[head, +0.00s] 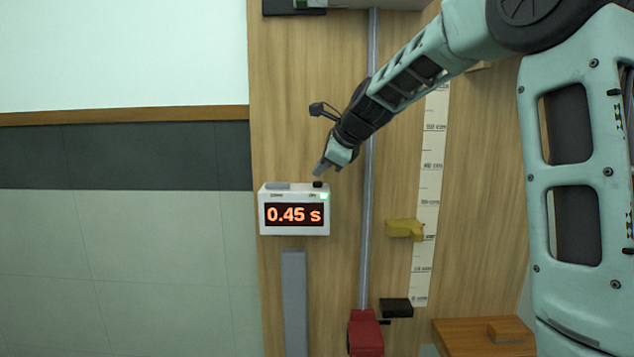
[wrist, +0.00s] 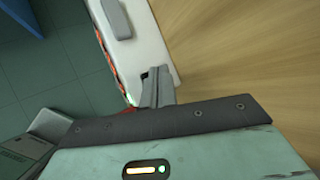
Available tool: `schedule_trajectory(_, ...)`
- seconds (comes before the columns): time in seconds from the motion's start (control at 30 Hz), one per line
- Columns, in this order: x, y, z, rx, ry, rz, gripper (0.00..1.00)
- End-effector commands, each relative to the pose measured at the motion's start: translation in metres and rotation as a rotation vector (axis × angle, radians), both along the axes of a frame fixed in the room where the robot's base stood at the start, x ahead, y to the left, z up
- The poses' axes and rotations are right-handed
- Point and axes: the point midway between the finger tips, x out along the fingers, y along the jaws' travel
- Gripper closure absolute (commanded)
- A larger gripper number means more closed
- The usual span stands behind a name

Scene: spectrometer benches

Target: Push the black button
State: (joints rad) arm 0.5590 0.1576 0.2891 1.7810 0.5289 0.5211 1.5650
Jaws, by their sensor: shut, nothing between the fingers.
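A white timer box (head: 295,228) shows 0.45 s in orange digits, with a small green light at its upper right. The black button (head: 317,184) sits on the right end of its top, and a wide grey button (head: 279,186) is on the left. My gripper (head: 319,171) is shut and empty, its tips just above the black button; I cannot tell whether they touch. In the wrist view, the shut fingers (wrist: 157,78) reach over the timer top (wrist: 150,45) and partly hide the black button (wrist: 145,74); the grey button (wrist: 115,18) is clear of them.
A metal rail (head: 366,200) runs vertically right of the timer, beside a ruler (head: 428,180) and a yellow block (head: 402,229). Below are a red base (head: 365,335), a black block (head: 396,308) and a wooden surface (head: 465,340). A grey post (head: 294,300) stands beneath the timer. Left of the timer is open.

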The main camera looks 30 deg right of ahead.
Motion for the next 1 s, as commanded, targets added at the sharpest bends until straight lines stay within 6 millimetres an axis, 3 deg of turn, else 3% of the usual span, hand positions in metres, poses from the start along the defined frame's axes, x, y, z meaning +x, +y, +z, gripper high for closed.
schedule_trajectory(1.0, -0.0001, 0.0, -0.0088, 0.001, 0.0, -0.001, 1.0)
